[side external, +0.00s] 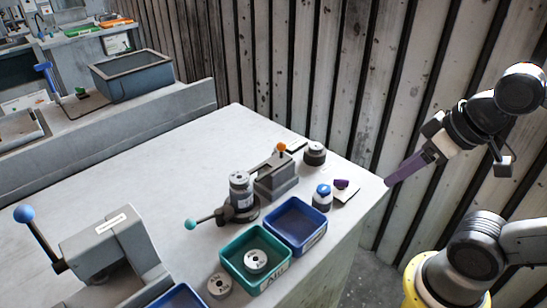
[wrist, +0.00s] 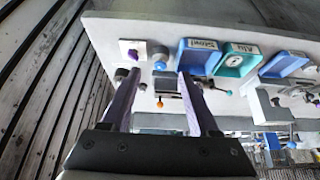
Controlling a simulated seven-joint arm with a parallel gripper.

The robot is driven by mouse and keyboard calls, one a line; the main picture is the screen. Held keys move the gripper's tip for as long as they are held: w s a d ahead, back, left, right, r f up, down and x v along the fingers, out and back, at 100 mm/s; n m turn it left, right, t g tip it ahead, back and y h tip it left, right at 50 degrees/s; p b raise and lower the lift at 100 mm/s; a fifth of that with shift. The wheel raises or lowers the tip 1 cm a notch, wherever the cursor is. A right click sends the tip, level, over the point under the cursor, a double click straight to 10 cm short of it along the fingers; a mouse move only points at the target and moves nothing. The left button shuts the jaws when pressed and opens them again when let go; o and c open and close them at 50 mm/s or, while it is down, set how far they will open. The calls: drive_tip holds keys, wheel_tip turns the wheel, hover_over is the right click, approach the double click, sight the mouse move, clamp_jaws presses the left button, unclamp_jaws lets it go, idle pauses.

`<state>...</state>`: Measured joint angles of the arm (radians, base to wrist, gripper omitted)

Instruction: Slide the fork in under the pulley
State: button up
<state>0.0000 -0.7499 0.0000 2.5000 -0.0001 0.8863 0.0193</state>
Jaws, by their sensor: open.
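My gripper (side external: 388,182) has long purple fingers, like two fork tines. It is at the table's right corner, empty, pointing left and down over the work. In the wrist view the two fingers (wrist: 158,78) stand wide apart with nothing held between them. No separate fork shows. A grey round part with a pale top (side external: 239,180), perhaps the pulley, sits upright on a dark round fixture with a teal-knobbed lever (side external: 206,219). Another round part (side external: 256,260) lies in the green tray marked Alu. In the wrist view the right finger partly hides the fixture area.
The green tray (side external: 226,262) and blue tray (side external: 322,240) stand in front of the fixture. A grey block with an orange-knobbed lever (side external: 276,178), a blue-topped cylinder (side external: 322,197), a dark cylinder (side external: 315,153) and a white plate with a purple piece (side external: 347,194) stand nearby. The table's left middle is clear.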

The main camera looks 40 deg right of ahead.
drive_tip(key=w+d+r+t, duration=0.1)
drive_tip(key=w+r+t, duration=0.25)
drive_tip(key=w, duration=0.45)
drive_tip(key=w+d+r+t, duration=0.1)
drive_tip(key=w+r+t, duration=0.2)
drive_tip(key=w+t, duration=0.35)
drive_tip(key=w+f+n+g+y, duration=0.1)
drive_tip(key=w+f+g+y, duration=0.3)
drive_tip(key=f, duration=0.8)
drive_tip(key=shift+t, duration=0.6)
drive_tip(key=x, duration=1.4)
drive_tip(key=shift+w+a+r, duration=0.2)
drive_tip(key=shift+w+a, duration=0.05)
drive_tip(key=shift+w, duration=0.1)
clamp_jaws()
